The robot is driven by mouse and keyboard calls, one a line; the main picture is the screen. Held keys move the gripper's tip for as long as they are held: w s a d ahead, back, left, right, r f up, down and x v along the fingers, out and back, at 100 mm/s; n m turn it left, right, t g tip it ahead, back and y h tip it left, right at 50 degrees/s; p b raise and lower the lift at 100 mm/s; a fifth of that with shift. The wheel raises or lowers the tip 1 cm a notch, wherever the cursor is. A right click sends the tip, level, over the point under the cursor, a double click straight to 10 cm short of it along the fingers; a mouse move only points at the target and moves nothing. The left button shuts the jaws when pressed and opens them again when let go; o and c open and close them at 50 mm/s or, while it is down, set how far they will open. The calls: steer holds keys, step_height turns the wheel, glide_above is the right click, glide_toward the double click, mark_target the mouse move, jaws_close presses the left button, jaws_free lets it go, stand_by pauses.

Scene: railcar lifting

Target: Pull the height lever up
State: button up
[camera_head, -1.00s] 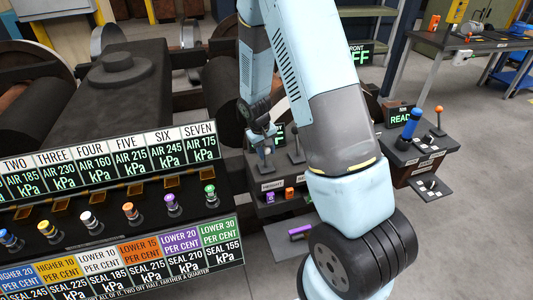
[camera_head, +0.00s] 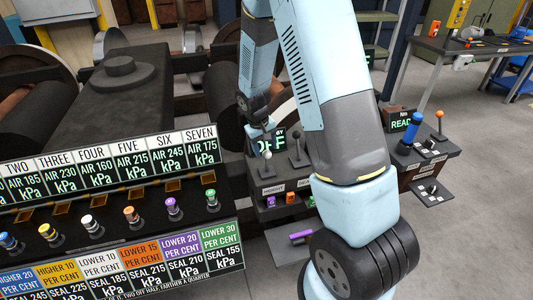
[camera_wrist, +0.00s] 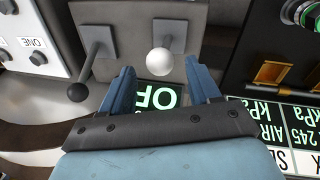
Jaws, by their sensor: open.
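In the wrist view the white knob (camera_wrist: 159,61) shows between my two blue fingertips, with space on both sides. My gripper (camera_wrist: 160,72) is open and empty. In the head view my gripper (camera_head: 258,128) is small, just above and behind the knob. No contact with the knob is visible.
A second lever with a dark knob (camera_head: 296,134) stands just right of it and also shows in the wrist view (camera_wrist: 78,92). A green OFF display (camera_head: 272,143) sits behind the levers. A gauge panel (camera_head: 115,205) fills the left front. Another console (camera_head: 425,150) stands right.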

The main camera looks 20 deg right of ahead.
step_height(320, 180, up, 9)
steer(key=a, duration=0.1)
steer(key=shift+s+a+r, duration=0.2)
steer(key=shift+a, duration=0.2)
steer(key=s+d+r+m+t+y, duration=0.1)
steer(key=s+r, duration=0.5)
steer(key=r, duration=0.3)
steer(key=s+d+r+t, duration=0.2)
steer(key=s+r, duration=0.5)
steer(key=r, duration=0.2)
steer(key=s+r+t, duration=0.1)
steer(key=s+r, duration=0.2)
steer(key=s, duration=0.4)
steer(key=s+r+m+t+y, duration=0.1)
steer(key=s+r, duration=0.2)
steer(key=s, duration=0.4)
steer(key=shift+s, duration=0.35)
steer(key=shift+d, duration=0.1)
